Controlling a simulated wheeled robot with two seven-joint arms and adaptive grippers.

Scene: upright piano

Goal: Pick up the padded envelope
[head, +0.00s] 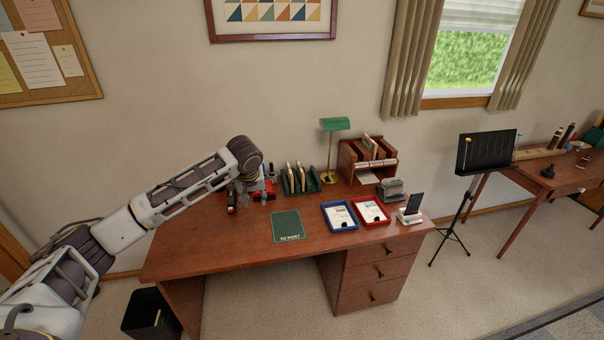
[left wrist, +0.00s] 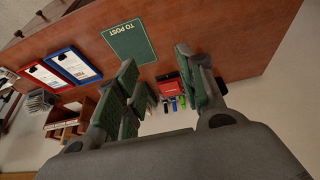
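No item is clearly recognisable as the padded envelope. Several cream, envelope-like items (head: 299,178) stand upright in a green rack (head: 315,184) at the back of the desk in the head view. My left gripper (head: 255,190) points down over the desk just left of that rack. In the left wrist view my left gripper (left wrist: 156,64) has its green-padded fingers spread, with nothing held between them. The fingers hide much of the rack there. My right gripper is in neither view.
The wooden desk (head: 230,252) holds a green "TO POST" mat (head: 287,225), a blue tray (head: 325,212), a red tray (head: 386,215) and a wooden sorter (head: 346,158). A green-shaded lamp (head: 335,125) stands behind the rack. A red holder (left wrist: 170,88) is near my left fingers. The desk's front left is clear.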

